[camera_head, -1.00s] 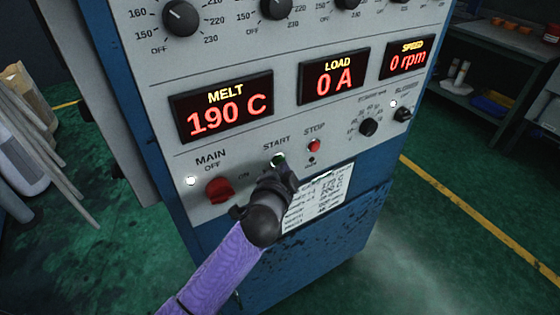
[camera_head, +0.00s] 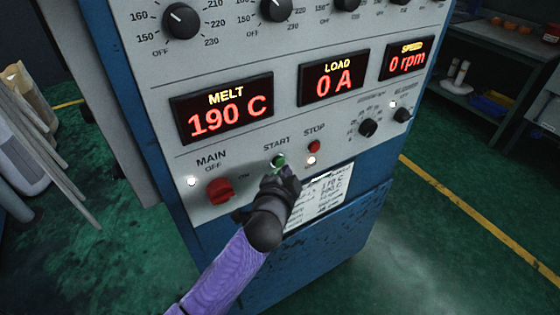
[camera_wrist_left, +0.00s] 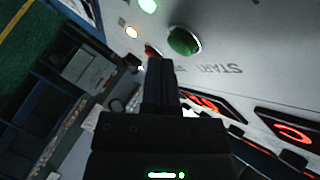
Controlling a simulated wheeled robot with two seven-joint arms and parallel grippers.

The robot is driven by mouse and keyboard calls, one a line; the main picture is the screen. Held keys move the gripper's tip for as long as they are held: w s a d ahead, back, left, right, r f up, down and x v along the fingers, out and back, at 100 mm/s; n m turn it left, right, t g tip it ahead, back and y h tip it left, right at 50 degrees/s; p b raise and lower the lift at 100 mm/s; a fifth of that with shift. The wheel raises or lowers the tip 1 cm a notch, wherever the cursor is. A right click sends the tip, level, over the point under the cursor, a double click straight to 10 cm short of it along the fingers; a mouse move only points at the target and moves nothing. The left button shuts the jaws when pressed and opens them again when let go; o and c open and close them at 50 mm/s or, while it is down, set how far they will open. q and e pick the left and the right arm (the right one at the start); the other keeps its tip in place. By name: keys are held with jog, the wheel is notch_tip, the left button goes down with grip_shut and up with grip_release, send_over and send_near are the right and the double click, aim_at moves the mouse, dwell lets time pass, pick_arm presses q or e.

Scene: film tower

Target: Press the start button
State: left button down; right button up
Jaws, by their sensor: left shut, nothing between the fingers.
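The green start button (camera_head: 278,161) is on the sloping grey panel under the word START. It shows whole in the left wrist view (camera_wrist_left: 184,41). My left gripper (camera_head: 281,174) is shut and empty, its tips just below the button in the head view. In the wrist view the shut fingers (camera_wrist_left: 160,68) are beside the button, and I cannot tell whether they touch it. The lamp under the start button (camera_wrist_left: 148,5) glows greenish white. The red stop button (camera_head: 314,146) has a lit lamp (camera_head: 311,160) below it. My right gripper is not in view.
The red main switch (camera_head: 220,190) is left of my gripper, with a lit lamp (camera_head: 191,181). Displays above read melt 190 C (camera_head: 224,108), load 0 A (camera_head: 334,77) and speed 0 rpm (camera_head: 408,59). A printed card (camera_head: 325,197) is at the right.

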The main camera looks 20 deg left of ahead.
pick_arm(q)
jog(key=s+d, duration=0.1)
jog(key=d, duration=0.1)
jog(key=s+d, duration=0.2)
jog(key=shift+s, duration=0.1)
dwell(0.5)
dwell(0.6)
jog(key=s+a+f+n+g+h, duration=0.1)
jog(key=s+f+g, duration=0.2)
jog(key=s+f, duration=0.45)
jog(key=s+f+n+g, duration=0.1)
jog(key=s+f+g, duration=0.25)
jog(key=f, duration=0.75)
jog(key=s+a+f+n+g+h, duration=0.1)
jog(key=s+f+g, duration=0.1)
jog(key=s+f, duration=0.65)
jog(key=s+a+f+n+g, duration=0.2)
jog(key=s+f+g, duration=0.1)
jog(key=s, duration=0.8)
jog(key=s+a+f+n+g, duration=0.2)
jog(key=s+f, duration=0.4)
jog(key=s, duration=0.5)
jog(key=shift+s+f+g, duration=0.2)
jog(key=shift+s+g, duration=0.05)
jog(key=shift+g, duration=0.4)
